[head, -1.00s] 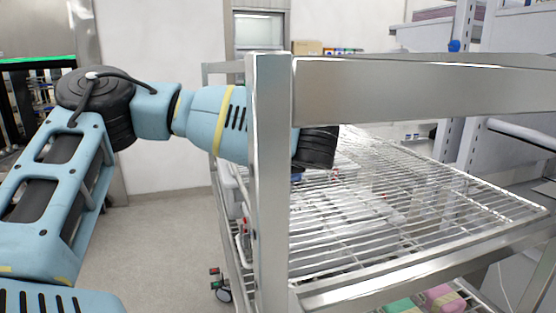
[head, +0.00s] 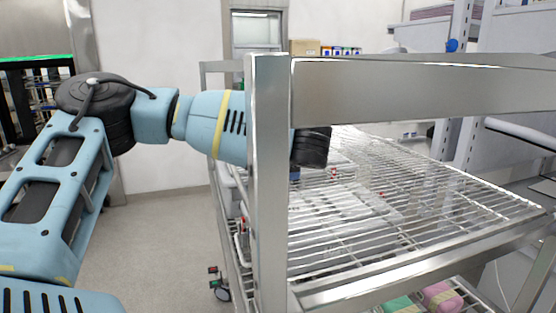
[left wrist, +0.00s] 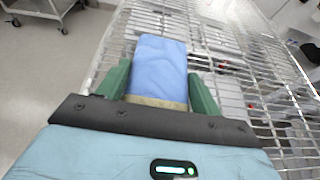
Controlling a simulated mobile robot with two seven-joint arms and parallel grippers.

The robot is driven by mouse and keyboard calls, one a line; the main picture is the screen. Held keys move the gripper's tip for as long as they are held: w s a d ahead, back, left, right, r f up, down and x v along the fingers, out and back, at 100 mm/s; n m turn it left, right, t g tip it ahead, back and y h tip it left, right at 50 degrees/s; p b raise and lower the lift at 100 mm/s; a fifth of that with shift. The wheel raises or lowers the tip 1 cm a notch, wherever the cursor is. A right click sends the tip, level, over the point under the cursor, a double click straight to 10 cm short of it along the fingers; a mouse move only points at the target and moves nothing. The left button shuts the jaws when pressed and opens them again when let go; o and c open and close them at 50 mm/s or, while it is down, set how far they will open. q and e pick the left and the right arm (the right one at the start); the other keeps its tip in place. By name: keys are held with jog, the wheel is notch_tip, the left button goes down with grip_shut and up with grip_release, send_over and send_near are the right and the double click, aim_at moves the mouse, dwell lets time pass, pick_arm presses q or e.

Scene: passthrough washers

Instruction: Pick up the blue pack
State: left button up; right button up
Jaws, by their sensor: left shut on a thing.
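The blue pack (left wrist: 160,66) is a soft blue bundle with a tan band at its near end, seen in the left wrist view. My left gripper (left wrist: 160,90) has its green fingers on either side of the pack and is shut on it. The pack is over the wire shelf (left wrist: 228,55); I cannot tell how high. In the head view my left arm reaches behind the front post of the cart, and its dark wrist (head: 311,147) shows above the shelf. The fingers and the pack are mostly hidden there. My right gripper is not in view.
The steel cart's upright post (head: 267,180) and thick top rail (head: 420,92) stand in front of the left wrist. Clear packages (head: 340,212) show at the wire shelf. Green and pink packs (head: 440,297) sit lower down. Grey shelving (head: 500,120) stands at right.

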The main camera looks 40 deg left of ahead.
pick_arm(q)
jog(key=shift+r, duration=0.15)
